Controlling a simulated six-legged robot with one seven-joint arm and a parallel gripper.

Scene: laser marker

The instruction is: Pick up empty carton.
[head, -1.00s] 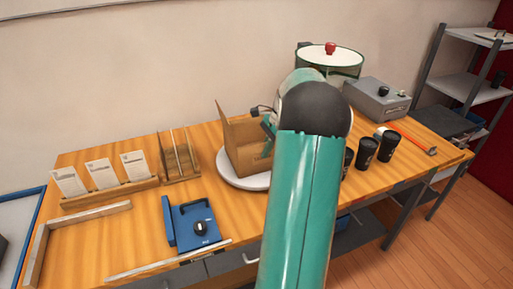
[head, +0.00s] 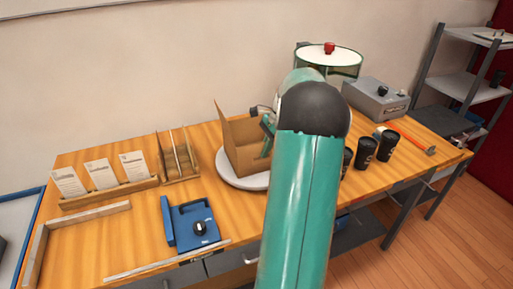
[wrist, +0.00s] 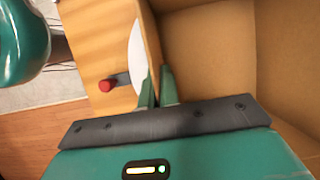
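The empty carton (head: 243,150) is an open brown cardboard box with a raised flap on its left, standing on a round white plate (head: 228,176) on the table. Its bare inside (wrist: 205,60) fills the right of the wrist view. My gripper (wrist: 158,84) has one narrow finger on each side of the carton's wall, close against it, and appears shut on that wall. In the head view my arm hides the carton's right part and most of the gripper.
Black cups (head: 387,147) stand right of my arm, near a grey box (head: 377,98) and an orange-handled tool (head: 413,139). A white-lidded drum (head: 329,57) is behind. A blue device (head: 191,226), wooden rack (head: 178,160) and card holder (head: 110,193) are left.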

